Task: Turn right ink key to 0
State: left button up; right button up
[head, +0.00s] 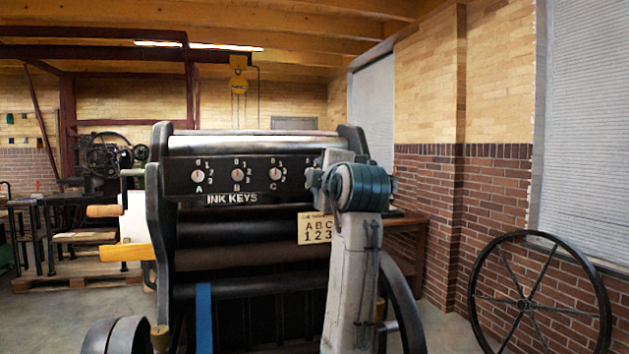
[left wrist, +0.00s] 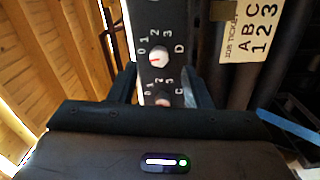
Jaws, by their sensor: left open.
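The press's ink key panel (head: 224,176) shows keys A, B and C in the head view. The right ink key, D (left wrist: 158,58), is a round white knob seen in the left wrist view; its red mark lies roughly toward the 0. In the head view an arm link of mine hides it. My left gripper (left wrist: 158,92) is open, its dark fingers apart on both sides of the panel strip near D and C. Key C (left wrist: 163,101) is partly hidden by the gripper body. I cannot tell whether the fingers touch anything. My right gripper is not in view.
A job ticket (head: 315,229) reading ABC 123 hangs below the panel. Black rollers (head: 245,255) lie under it. A crank with a wooden handle (head: 103,211) sticks out at the press's left. A large spoked wheel (head: 525,304) leans at the right wall.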

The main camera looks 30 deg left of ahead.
pick_arm(q)
jog(key=v, duration=0.5)
jog(key=shift+s+d+b, duration=0.15)
jog(key=shift+b, duration=0.25)
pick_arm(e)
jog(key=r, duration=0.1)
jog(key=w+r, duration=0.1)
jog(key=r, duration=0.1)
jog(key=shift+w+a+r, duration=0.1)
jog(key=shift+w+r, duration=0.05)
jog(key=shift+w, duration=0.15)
